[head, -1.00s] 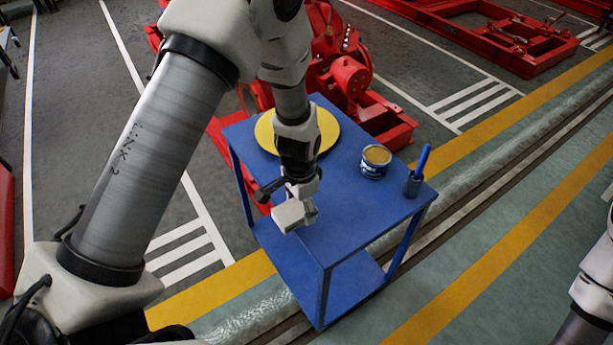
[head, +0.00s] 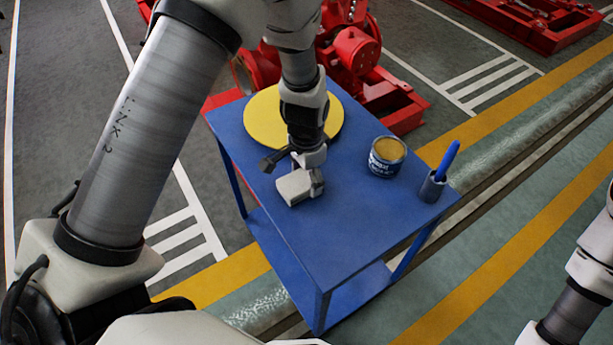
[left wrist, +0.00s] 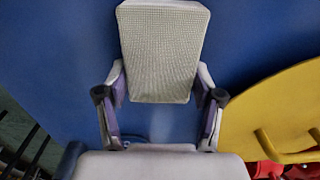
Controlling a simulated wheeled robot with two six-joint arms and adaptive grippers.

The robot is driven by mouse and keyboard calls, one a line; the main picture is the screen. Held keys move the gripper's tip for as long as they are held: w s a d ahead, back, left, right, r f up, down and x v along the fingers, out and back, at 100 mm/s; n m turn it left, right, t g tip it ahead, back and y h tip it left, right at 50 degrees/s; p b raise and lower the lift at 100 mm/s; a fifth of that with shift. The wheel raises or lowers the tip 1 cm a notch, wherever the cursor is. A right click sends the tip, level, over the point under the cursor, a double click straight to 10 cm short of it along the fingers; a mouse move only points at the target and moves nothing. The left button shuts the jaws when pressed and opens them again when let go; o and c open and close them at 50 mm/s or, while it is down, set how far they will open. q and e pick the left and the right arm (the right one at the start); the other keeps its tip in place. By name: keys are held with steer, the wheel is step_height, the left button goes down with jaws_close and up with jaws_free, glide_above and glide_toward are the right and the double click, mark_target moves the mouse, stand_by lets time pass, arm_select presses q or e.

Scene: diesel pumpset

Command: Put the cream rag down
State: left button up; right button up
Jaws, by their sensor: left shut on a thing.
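The cream rag (head: 295,188) is a pale, block-shaped folded cloth at the blue table's near left part. It also shows in the left wrist view (left wrist: 163,50), with a woven face, between the two fingers. My left gripper (head: 312,185) is shut on the rag, pointing down over the table. The blue table (head: 340,230) lies under the rag. I cannot tell whether the rag touches the tabletop. Part of my right arm shows at the right edge, but its gripper is out of view.
A yellow disc (head: 262,118) lies on the table behind my left gripper. An open tin (head: 387,158) and a small holder with a blue-handled tool (head: 435,185) stand on the right. The table's front middle is clear. Red machinery (head: 345,50) stands behind.

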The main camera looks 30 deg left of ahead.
mark_target(306, 177)
arm_select(q)
steer(key=o, duration=1.1)
steer(key=shift+f, duration=0.1)
steer(key=shift+o, duration=0.2)
step_height(306, 177, up, 12)
steer(key=p, duration=0.1)
steer(key=shift+r, duration=0.2)
